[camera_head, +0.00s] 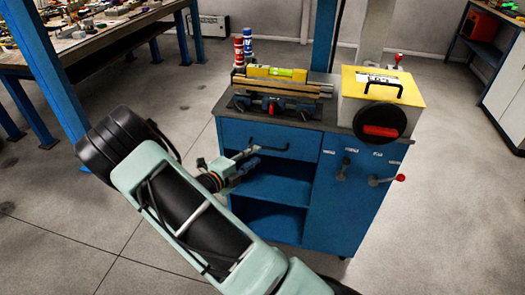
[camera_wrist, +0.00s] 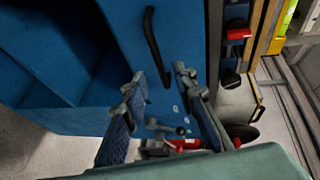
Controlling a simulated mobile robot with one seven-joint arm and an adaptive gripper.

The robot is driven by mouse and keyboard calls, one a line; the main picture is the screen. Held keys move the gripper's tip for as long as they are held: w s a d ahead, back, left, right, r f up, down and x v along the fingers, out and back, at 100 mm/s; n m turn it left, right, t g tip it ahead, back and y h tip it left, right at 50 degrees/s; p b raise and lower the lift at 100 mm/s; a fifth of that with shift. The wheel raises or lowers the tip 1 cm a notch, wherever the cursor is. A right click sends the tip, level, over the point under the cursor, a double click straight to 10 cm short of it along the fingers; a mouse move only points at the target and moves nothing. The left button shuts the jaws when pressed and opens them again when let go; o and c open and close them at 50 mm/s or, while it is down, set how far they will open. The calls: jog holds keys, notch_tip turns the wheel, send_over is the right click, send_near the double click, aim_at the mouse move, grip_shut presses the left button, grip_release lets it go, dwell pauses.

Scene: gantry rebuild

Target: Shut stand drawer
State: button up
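The blue stand (camera_head: 340,205) has a top drawer (camera_head: 300,142) with a black bar handle (camera_head: 270,148). The drawer front looks flush or nearly flush with the stand; I cannot tell if a small gap remains. In the wrist view, the drawer front (camera_wrist: 185,20) and its handle (camera_wrist: 152,45) lie beyond my fingertips. My gripper (camera_head: 248,160) is in front of the drawer, close to the left end of the handle. In the wrist view, my gripper (camera_wrist: 158,80) has its two fingers apart with nothing held between them. Contact with the drawer cannot be made out.
Open blue shelves (camera_head: 270,188) lie below the drawer. A vise (camera_head: 280,100) with a yellow level and a yellow-topped box (camera_head: 380,88) stand on top. A cluttered workbench (camera_head: 90,40) is at back left.

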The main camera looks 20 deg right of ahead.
jog(key=shift+v, duration=1.75)
